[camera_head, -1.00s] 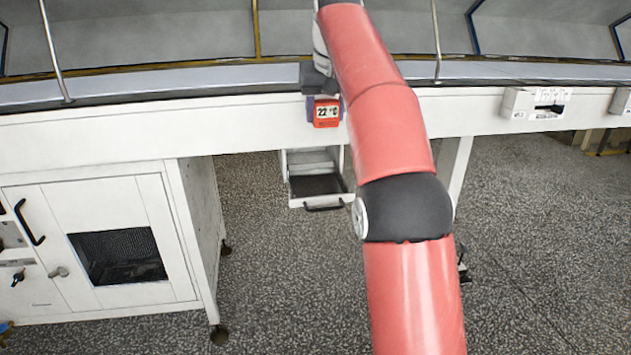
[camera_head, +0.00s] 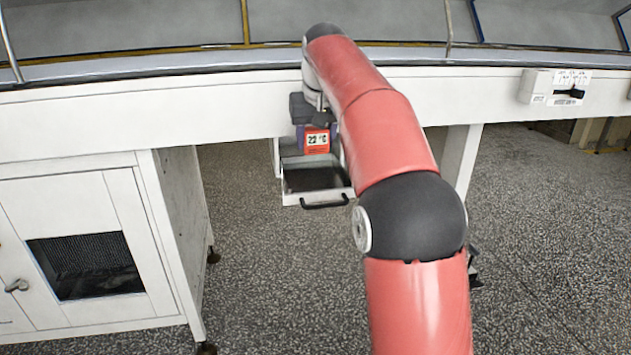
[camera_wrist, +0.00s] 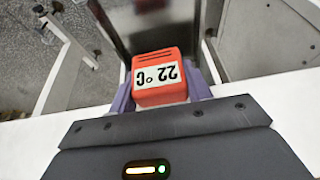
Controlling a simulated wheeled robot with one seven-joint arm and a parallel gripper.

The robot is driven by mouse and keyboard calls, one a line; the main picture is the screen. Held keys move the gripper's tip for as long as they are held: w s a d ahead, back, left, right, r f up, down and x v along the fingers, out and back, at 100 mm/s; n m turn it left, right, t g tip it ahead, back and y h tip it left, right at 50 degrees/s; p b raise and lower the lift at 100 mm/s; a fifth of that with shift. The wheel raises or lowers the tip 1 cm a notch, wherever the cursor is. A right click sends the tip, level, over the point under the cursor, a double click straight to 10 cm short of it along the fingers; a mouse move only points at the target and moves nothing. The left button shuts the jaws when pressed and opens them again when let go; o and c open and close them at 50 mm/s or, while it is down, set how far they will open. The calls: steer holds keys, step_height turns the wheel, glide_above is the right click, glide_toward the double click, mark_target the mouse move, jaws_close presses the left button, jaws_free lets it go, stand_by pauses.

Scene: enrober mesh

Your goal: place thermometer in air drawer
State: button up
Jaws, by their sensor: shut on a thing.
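The thermometer (camera_head: 317,140) is a small red-orange box with a white "22 °C" label. My gripper (camera_wrist: 160,90) is shut on it, with a purple finger on each side in the wrist view. In the head view, my gripper (camera_head: 317,130) holds it in front of the white machine's edge, above the drawer. The open drawer (camera_head: 290,196) is white with a dark floor and a black handle, and is pulled out below the machine. In the wrist view, the dark drawer floor (camera_wrist: 150,22) shows beyond the thermometer. The thermometer and my arm hide the drawer's back part.
A white cabinet (camera_head: 95,180) with a dark mesh window stands at the left. A white control box (camera_head: 540,88) with a black lever sits on the machine's front at the right. A white leg (camera_head: 458,160) stands right of the drawer. Speckled floor in front is clear.

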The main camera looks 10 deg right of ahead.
mark_target(316, 166)
step_height(316, 166, down, 7)
steer(key=shift+r+b, duration=0.2)
steer(key=shift+b, duration=0.8)
steer(key=shift+f, duration=0.15)
steer(key=o, duration=1)
steer(key=shift+c, duration=0.2)
steer(key=p+v, duration=0.3)
steer(key=v, duration=0.9)
